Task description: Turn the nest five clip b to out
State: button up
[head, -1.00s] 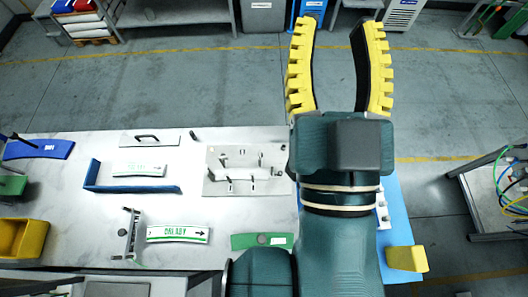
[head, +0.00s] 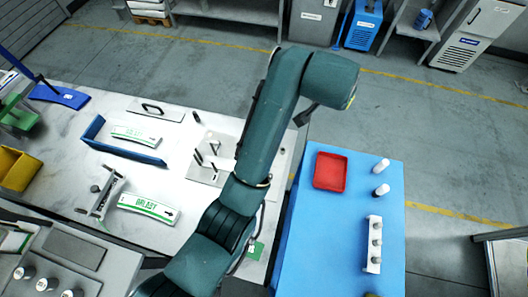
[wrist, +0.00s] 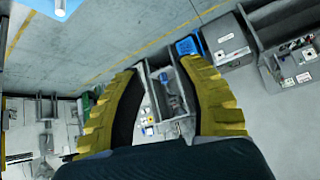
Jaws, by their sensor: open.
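The metal nest plate (head: 200,176) with small upright posts and clips lies on the white table in the head view, partly hidden behind my arm. I cannot tell which clip is nest five clip b. My gripper (wrist: 158,68) is open and empty in the wrist view, its two yellow ribbed fingers apart, with floor and far shelving behind them. In the head view the gripper is mostly hidden behind the arm's end, and it is apart from the nest plate. The wrist view does not show the nest plate clearly.
A blue table surface (head: 336,246) at the right holds a red tray (head: 331,171), white bottles and a rack (head: 374,245).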

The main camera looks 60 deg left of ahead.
jog(key=s+a+f+n+g+h+b, duration=0.2)
jog(key=s+a+f+g, duration=0.1)
jog(key=s+a+f, duration=0.5)
jog(key=s+a+f+n+g+h+b, duration=0.1)
jog(key=s+a+f+g+h+b, duration=0.2)
jog(key=s+f, duration=0.5)
jog(key=shift+g+y, duration=0.3)
jog(key=f, duration=0.4)
jog(key=s+f+p, duration=0.1)
jog(key=f, duration=0.9)
jog(key=shift+s+a, duration=0.1)
jog(key=shift+s, duration=0.25)
jog(key=shift+c, duration=0.2)
grip_shut()
